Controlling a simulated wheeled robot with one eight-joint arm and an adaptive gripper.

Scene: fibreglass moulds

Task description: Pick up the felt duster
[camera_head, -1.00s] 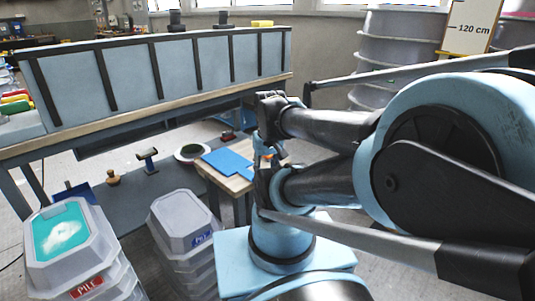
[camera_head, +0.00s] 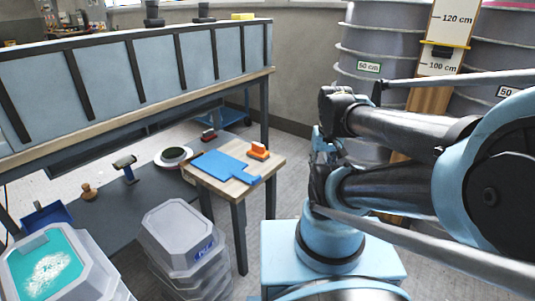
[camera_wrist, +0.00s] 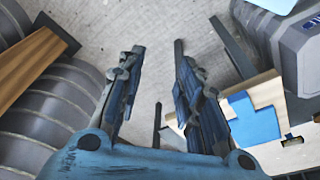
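I cannot say for certain which item is the felt duster. A small orange block (camera_head: 258,152) with a raised part sits on the wooden table, behind a blue cut-out sheet (camera_head: 224,165). A small red and dark block (camera_head: 208,135) lies on the low grey shelf behind the table. My gripper (camera_head: 322,150) is in the air right of the table, apart from both blocks. In the wrist view my gripper (camera_wrist: 160,48) has its two fingers apart, with only floor between them. The blue sheet shows there at the right (camera_wrist: 254,118).
The wooden table (camera_head: 190,172) has mould stacks (camera_head: 178,222) close on its left. A hammer-like tool (camera_head: 126,168), a round wooden-handled item (camera_head: 89,192) and a ringed dish (camera_head: 173,157) lie on the low shelf. Large grey drums (camera_head: 375,60) stand behind my arm.

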